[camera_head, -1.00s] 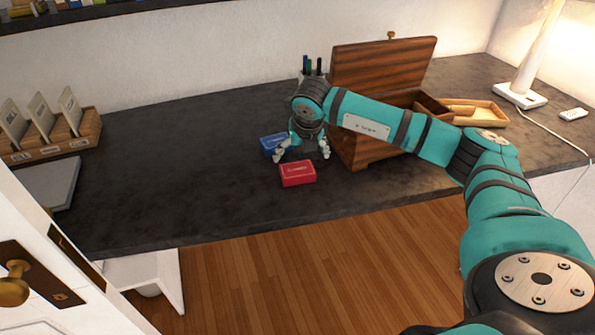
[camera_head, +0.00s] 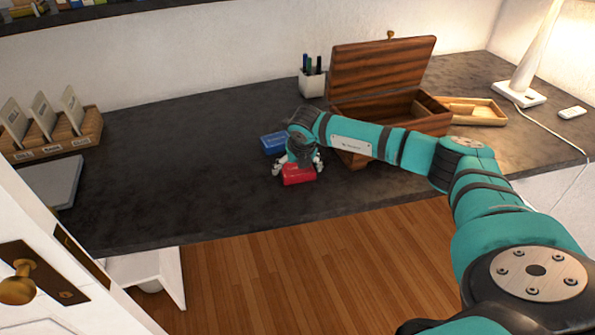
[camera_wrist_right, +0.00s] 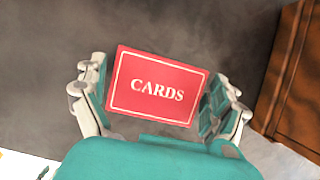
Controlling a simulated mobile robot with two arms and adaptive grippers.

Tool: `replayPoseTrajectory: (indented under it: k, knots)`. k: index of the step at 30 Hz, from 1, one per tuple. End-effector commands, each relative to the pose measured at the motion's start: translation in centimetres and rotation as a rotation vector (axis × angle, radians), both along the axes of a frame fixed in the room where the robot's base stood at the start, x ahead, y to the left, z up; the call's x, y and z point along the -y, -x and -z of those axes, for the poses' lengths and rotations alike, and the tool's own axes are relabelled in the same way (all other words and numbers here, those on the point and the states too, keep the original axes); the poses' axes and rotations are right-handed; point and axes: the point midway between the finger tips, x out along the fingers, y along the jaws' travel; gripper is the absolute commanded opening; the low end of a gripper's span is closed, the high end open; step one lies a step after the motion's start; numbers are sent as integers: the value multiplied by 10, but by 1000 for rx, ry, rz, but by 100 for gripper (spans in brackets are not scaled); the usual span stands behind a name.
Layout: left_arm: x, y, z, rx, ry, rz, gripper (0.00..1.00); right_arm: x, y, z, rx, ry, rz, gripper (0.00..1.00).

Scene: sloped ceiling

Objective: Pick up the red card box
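The red card box (camera_head: 299,175) lies on the dark desktop near its front edge. In the right wrist view the red card box (camera_wrist_right: 158,88) shows its label "CARDS" and sits slightly turned between the fingers. My right gripper (camera_head: 298,170) is over the red box, with its fingers on either side. In the right wrist view the right gripper (camera_wrist_right: 160,98) is open; a gap shows at the left finger, and the right finger is close to the box edge. Whether it touches cannot be told. My left gripper is not in view.
A blue box (camera_head: 273,143) lies just behind the red box. An open wooden chest (camera_head: 385,75) stands to the right, with a wooden tray (camera_head: 490,112) and a lamp (camera_head: 535,60) beyond. A white pen holder (camera_head: 312,84) stands behind.

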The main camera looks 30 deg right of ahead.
Motion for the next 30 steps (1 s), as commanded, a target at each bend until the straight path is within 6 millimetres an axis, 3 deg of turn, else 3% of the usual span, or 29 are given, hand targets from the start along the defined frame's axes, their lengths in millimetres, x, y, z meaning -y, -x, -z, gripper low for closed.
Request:
replayPoseTrajectory:
  k: [1,10,20,30]
  knots:
    - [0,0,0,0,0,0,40,0,0,0,0,0,0,88]
    - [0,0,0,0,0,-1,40,0,0,-1,1,0,1,50]
    - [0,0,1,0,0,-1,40,0,-1,-5,4,-1,0,50]
    - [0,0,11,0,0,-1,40,4,4,-36,3,1,2,50]
